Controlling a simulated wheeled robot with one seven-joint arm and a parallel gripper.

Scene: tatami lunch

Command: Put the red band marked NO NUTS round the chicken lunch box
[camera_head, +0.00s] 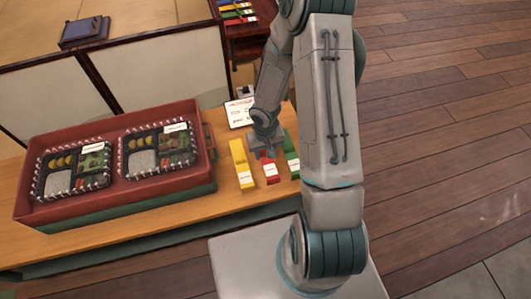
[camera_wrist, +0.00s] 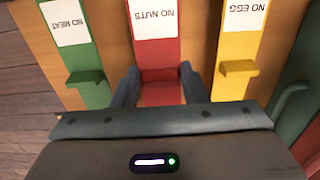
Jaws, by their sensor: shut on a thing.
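The red band (camera_head: 270,172) lies on the wooden table between a yellow and a green band. Its white NO NUTS label reads clearly on the band in the wrist view (camera_wrist: 155,53). My gripper (camera_wrist: 158,82) is over the near end of the red band, one finger on each side, shut on it; in the head view my gripper (camera_head: 267,152) is partly hidden by my arm. Two lunch boxes, one at left (camera_head: 73,170) and one at right (camera_head: 158,150), sit in a red tray (camera_head: 115,200). Their labels are too small to read, so I cannot tell which is chicken.
The yellow NO EGG band (camera_wrist: 238,52) and the green NO MEAT band (camera_wrist: 75,45) lie close on either side of the red one. A white card (camera_head: 238,112) stands behind the bands. The tray's raised walls surround the lunch boxes.

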